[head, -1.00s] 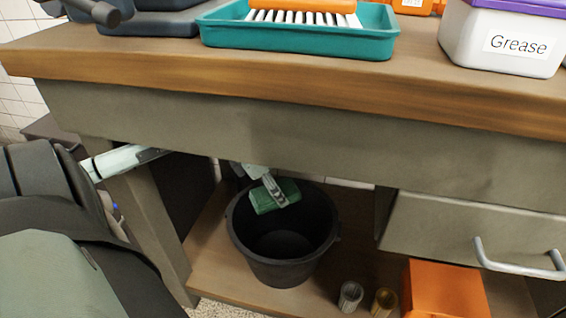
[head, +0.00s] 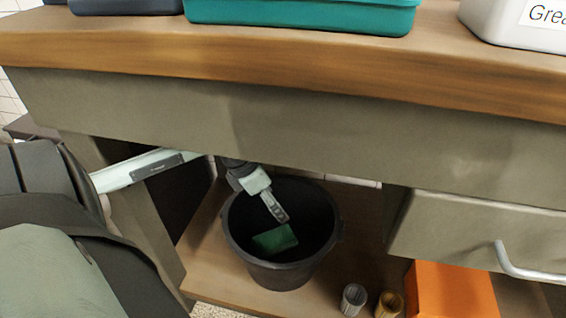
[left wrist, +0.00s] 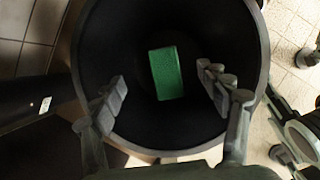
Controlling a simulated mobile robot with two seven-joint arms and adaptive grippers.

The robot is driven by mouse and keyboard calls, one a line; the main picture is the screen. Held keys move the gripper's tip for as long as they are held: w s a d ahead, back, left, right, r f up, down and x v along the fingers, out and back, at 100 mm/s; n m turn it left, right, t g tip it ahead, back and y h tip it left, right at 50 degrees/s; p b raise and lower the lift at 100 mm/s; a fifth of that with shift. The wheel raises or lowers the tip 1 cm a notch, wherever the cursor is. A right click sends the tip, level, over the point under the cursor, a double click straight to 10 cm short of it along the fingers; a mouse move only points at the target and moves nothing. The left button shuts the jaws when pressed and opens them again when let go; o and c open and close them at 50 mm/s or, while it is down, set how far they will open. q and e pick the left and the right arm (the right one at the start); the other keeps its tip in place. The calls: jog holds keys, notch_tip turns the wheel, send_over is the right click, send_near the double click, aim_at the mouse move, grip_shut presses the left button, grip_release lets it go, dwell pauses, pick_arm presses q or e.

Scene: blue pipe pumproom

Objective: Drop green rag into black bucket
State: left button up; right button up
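The green rag (head: 274,240) shows inside the black bucket (head: 280,272), below my left gripper. In the left wrist view the rag (left wrist: 166,73) is a small green block within the dark bucket (left wrist: 160,138), clear of both fingers. My left gripper (head: 283,219) reaches in under the bench top, its fingers over the bucket mouth. In the left wrist view the left gripper (left wrist: 162,90) is open, with a wide gap between its fingers and nothing in it. My right gripper is not in view.
The bucket stands on the bench's lower shelf (head: 225,277). Two small cylinders, one grey (head: 353,298) and one yellow (head: 388,304), and an orange box (head: 452,290) are to its right. A drawer (head: 470,232) hangs above the box. The thick bench top (head: 300,85) overhangs the bucket.

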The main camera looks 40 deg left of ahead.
pick_arm(q)
jog(key=v, duration=0.7)
jog(key=shift+r, duration=0.25)
jog(key=shift+s+d, duration=0.1)
dwell(0.4)
